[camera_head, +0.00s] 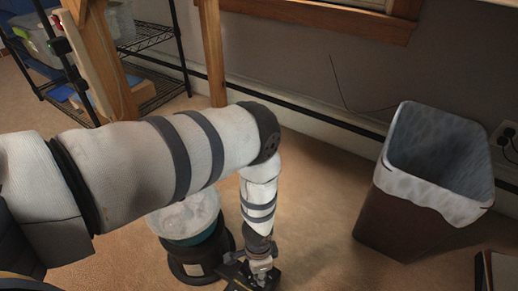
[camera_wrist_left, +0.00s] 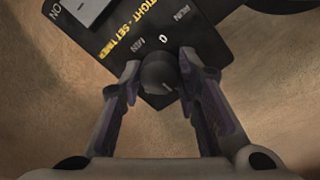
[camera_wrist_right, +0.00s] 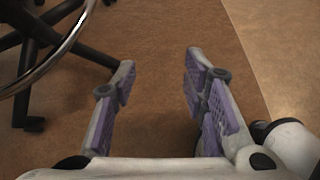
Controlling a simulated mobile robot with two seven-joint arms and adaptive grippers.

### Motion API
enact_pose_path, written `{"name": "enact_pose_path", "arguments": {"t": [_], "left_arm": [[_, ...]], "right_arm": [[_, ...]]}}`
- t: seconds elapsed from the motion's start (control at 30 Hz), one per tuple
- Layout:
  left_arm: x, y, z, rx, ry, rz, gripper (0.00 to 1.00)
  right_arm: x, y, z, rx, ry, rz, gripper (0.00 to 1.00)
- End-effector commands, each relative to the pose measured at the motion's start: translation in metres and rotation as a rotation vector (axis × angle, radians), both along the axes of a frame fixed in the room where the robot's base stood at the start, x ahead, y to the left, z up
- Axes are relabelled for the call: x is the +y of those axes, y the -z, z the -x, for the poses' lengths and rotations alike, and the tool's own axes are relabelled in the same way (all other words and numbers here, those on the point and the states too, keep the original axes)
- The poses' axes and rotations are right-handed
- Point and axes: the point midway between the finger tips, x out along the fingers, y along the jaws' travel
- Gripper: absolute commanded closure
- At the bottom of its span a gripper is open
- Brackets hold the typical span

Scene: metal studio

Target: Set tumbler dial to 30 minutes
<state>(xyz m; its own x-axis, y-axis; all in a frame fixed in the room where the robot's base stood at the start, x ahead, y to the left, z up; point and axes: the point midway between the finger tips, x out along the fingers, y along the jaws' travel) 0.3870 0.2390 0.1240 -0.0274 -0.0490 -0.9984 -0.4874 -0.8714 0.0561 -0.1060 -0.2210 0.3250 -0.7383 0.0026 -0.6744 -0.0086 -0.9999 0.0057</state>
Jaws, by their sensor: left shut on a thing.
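The tumbler's black control box (camera_wrist_left: 135,35) shows in the left wrist view, with yellow lettering, a white "0" and "MIN" marks, and a switch (camera_wrist_left: 92,10) marked ON. The dark round dial (camera_wrist_left: 159,73) sits at the box's lower corner. My left gripper (camera_wrist_left: 160,70) has its fingers on both sides of the dial and is shut on it. In the head view my left gripper (camera_head: 250,272) is low beside the tumbler (camera_head: 205,255), a black base with a teal and whitish drum on top. My right gripper (camera_wrist_right: 160,75) is open and empty. The dial's exact setting cannot be read.
A brown bin (camera_head: 390,215) with a white liner stands at the right by the wall. A black wire shelf (camera_head: 150,40) and wooden legs (camera_head: 212,60) are at the back left. A chair base (camera_wrist_right: 40,50) shows in the right wrist view. Carpet between tumbler and bin is clear.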

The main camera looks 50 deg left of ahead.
Motion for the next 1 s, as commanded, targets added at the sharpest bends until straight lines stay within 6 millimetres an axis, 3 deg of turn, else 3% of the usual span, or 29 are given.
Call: {"name": "enact_pose_path", "arguments": {"t": [0.43,0.47,0.53,0.87,1.0], "left_arm": [[0.0,0.0,0.0,-0.001,0.008,-0.001,0.98],[0.0,0.0,0.0,-0.001,0.008,-0.001,0.66],[0.0,0.0,0.0,-0.001,0.008,-0.001,0.5],[0.0,-0.003,-0.001,-0.002,0.007,0.0,0.5],[0.002,-0.031,-0.002,-0.002,0.008,-0.001,0.5]], "right_arm": [[0.0,0.0,0.0,0.0,0.0,0.0,0.6],[0.0,0.0,0.0,0.0,0.0,0.0,0.6],[0.0,0.0,0.0,0.0,0.0,0.0,0.6],[0.0,0.0,0.0,0.001,0.0,0.0,0.6],[0.0,0.0,0.0,0.001,0.001,0.001,0.6]]}}
